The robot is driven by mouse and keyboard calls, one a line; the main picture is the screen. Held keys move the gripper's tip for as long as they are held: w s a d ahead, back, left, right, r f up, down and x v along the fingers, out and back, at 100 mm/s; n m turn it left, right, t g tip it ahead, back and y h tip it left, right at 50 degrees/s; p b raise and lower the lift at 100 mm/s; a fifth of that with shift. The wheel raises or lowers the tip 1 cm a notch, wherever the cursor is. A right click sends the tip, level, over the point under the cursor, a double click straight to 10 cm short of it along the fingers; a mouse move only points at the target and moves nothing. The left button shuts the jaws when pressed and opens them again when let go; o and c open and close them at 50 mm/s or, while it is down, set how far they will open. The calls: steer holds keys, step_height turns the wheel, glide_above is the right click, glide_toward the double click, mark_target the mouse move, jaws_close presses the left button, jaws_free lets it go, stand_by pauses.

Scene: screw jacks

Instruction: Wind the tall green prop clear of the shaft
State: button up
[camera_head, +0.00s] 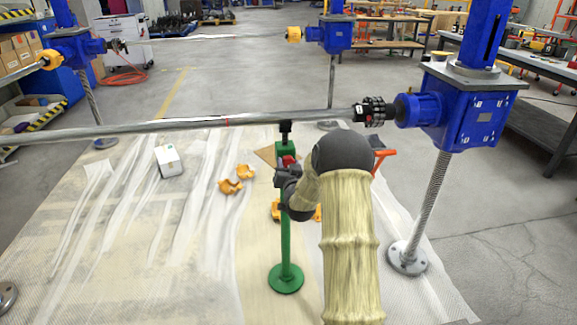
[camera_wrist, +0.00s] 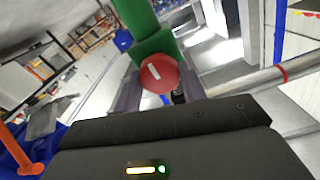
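The tall green prop (camera_head: 285,240) stands upright on its round base in the head view. Its black top (camera_head: 285,127) is right under the long grey shaft (camera_head: 200,124); I cannot tell whether they touch. A red hexagonal knob (camera_head: 288,160) sits on the prop's upper block. My gripper (camera_head: 287,177) is at this knob. In the wrist view the knob (camera_wrist: 159,73), with a white mark, lies between my two fingers (camera_wrist: 158,88), close to both. Whether they press on it is unclear. The shaft, with a red band (camera_wrist: 281,72), crosses at the right.
Blue gear units (camera_head: 462,105) on threaded screws carry the shafts. Orange clamp pieces (camera_head: 235,180) and a white box (camera_head: 168,160) lie on the sheeted floor, left of the prop. A red-handled tool (camera_head: 383,157) shows right of my arm.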

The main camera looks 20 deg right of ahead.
steer(key=shift+c, duration=1.1)
steer(key=shift+n, duration=0.3)
